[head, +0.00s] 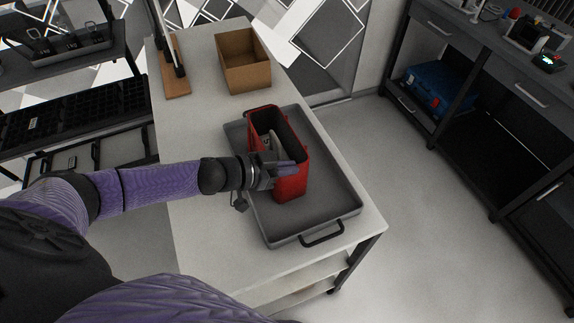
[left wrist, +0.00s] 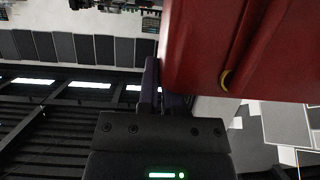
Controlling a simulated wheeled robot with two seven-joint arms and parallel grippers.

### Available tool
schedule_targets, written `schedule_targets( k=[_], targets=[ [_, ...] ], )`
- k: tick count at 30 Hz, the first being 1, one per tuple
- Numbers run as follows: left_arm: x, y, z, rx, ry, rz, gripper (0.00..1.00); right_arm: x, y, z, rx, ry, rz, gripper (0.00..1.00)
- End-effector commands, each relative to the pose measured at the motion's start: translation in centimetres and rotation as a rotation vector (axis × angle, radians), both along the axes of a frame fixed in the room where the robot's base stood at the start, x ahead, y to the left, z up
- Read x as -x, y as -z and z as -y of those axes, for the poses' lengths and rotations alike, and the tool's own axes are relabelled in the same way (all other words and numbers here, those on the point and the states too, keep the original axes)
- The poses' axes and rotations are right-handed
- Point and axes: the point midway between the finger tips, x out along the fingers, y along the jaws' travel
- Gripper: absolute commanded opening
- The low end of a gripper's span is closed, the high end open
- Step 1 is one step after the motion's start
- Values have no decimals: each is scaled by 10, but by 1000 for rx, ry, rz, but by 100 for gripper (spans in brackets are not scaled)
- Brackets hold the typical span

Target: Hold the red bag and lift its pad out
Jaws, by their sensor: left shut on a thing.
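The red bag (head: 291,187) stands upright with its top open in the grey tray (head: 345,208) on the table. Its red side also fills the upper right of the left wrist view (left wrist: 225,50). A light grey piece (head: 272,140) shows inside the bag; it may be the pad, but most of it is hidden by the walls. My left gripper (head: 285,170) reaches in from the left and is shut on the red bag at its near left side. In the left wrist view the fingers (left wrist: 168,95) meet the bag's edge. My right gripper is not seen.
An open cardboard box (head: 245,80) stands farther back on the table (head: 200,115). A wooden-based stand (head: 176,80) is at the back left. The tray has free floor at the right and a black handle (head: 322,233) in front. Dark shelves stand left.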

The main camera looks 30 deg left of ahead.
Motion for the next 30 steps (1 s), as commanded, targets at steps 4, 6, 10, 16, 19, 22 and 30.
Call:
schedule_targets(
  k=[4,6,10,16,19,22,30],
  targets=[
    [0,0,0,-1,0,-1,0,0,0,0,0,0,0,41],
    [0,0,0,-1,0,-1,0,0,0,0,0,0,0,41],
    [0,0,0,-1,0,-1,8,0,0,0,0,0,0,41],
    [0,0,0,-1,0,-1,47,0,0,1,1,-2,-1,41],
    [0,0,0,0,0,0,47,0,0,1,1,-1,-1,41],
    [0,0,0,0,0,0,47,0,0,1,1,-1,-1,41],
    [39,-17,-32,-4,-2,-8,47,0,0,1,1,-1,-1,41]
  ],
)
